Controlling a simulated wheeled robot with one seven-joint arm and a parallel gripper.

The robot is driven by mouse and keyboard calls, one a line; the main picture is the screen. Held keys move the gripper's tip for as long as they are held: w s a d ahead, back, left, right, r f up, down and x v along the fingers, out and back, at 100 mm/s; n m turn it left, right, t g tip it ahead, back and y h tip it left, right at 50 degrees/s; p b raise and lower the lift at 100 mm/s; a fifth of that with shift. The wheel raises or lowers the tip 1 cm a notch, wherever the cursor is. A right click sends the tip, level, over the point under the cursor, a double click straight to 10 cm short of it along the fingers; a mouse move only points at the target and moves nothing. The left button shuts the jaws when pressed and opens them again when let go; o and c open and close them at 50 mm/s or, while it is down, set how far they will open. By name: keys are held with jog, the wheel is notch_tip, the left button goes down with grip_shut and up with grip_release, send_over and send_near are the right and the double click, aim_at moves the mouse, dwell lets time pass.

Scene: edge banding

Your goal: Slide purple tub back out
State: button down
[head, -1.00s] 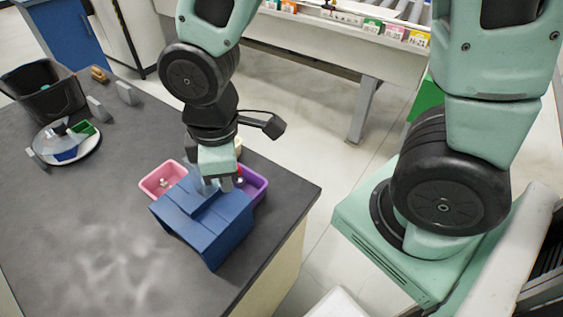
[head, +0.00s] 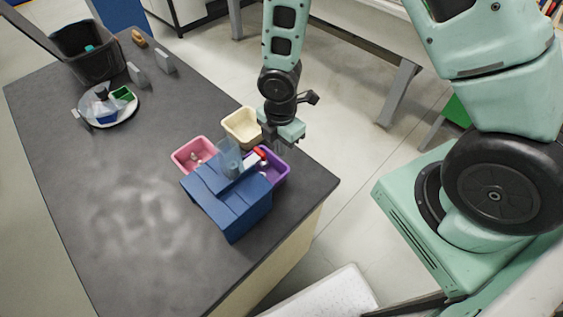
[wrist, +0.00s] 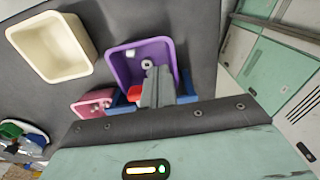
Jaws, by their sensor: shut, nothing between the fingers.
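The purple tub (head: 281,168) stands at the right rear of the blue housing (head: 228,205), whose body hides part of it. In the wrist view the purple tub (wrist: 125,64) is open towards me, with a small metallic ring-like part inside. My gripper (head: 286,144) is shut and empty, above the tub's far side in the head view. In the wrist view its grey fingers (wrist: 157,88) overlap the tub's lower right part. I cannot tell whether they touch it. A red piece (head: 260,152) shows beside the tub and the clear upright part.
A pink tub (head: 188,150) with small parts stands left of the housing, and a cream tub (head: 241,127) behind. The table's right edge is close to the purple tub.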

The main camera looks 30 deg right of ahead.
aim_at(281, 167)
notch_tip(281, 167, down, 10)
jog(key=shift+r+p, duration=0.25)
jog(key=shift+p, duration=0.8)
jog(key=d, duration=0.2)
jog(key=w+d, duration=0.1)
jog(key=d, duration=0.1)
jog(key=w+d, duration=0.1)
jog(key=d, duration=0.1)
jog(key=shift+d+b, duration=0.25)
jog(key=shift+b, duration=0.1)
jog(key=shift+r, duration=0.1)
